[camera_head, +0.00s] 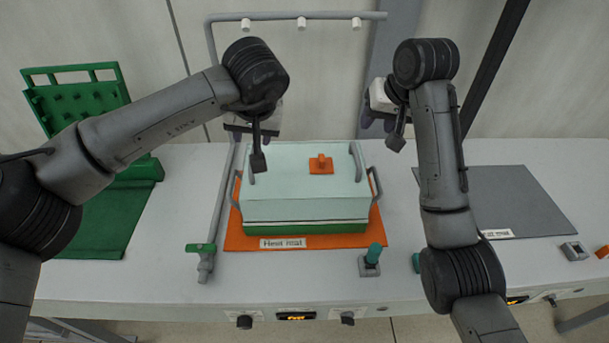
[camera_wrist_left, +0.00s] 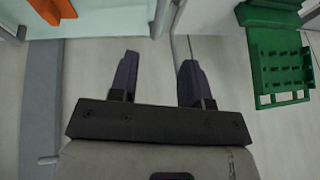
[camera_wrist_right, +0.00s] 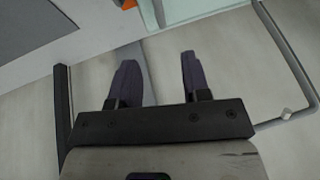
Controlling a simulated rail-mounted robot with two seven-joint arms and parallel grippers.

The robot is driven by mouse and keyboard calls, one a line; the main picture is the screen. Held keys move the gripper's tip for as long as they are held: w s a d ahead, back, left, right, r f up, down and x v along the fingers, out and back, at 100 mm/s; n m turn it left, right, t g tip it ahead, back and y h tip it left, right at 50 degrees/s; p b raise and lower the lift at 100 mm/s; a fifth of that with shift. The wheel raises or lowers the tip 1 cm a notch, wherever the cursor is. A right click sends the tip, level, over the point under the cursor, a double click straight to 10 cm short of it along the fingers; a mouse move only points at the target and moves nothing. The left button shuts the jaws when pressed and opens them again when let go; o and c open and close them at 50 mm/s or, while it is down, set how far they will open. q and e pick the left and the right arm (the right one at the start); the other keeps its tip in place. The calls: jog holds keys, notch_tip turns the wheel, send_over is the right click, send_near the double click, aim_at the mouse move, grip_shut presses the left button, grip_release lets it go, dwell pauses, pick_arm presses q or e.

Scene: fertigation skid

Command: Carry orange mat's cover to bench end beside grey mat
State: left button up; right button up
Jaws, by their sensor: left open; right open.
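The orange mat (camera_head: 236,238) lies mid-bench, with a green tray (camera_head: 306,227) on it. A pale, box-shaped cover (camera_head: 295,208) sits over the tray, with an orange block (camera_head: 321,164) on top and grey side handles. The grey mat (camera_head: 520,200) lies to the right, partly behind my right arm. My left gripper (camera_wrist_left: 157,80) is open and empty, above and behind the cover's back left corner. My right gripper (camera_wrist_right: 160,75) is open and empty, behind its back right corner. The head view largely hides both pairs of fingers. Neither visibly touches the cover.
A green pegged rack (camera_head: 80,95) and green mat (camera_head: 110,220) stand at the left. A grey pipe frame (camera_head: 295,15) arches behind the cover. A green-handled valve (camera_head: 203,250) and a green-topped fitting (camera_head: 371,258) stand near the front. A small grey block (camera_head: 574,251) sits front right.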

aim_at(356, 149)
pick_arm(q)
jog(key=x, duration=1.3)
jog(key=shift+w+a+f, duration=0.1)
jog(key=shift+w+f, duration=0.05)
jog(key=shift+f, duration=0.25)
pick_arm(e)
jog(key=x, duration=1.3)
jog(key=shift+w+a+f, duration=0.15)
jog(key=shift+w+f, duration=0.05)
jog(key=shift+f, duration=0.15)
pick_arm(q)
grip_shut()
pick_arm(e)
grip_shut()
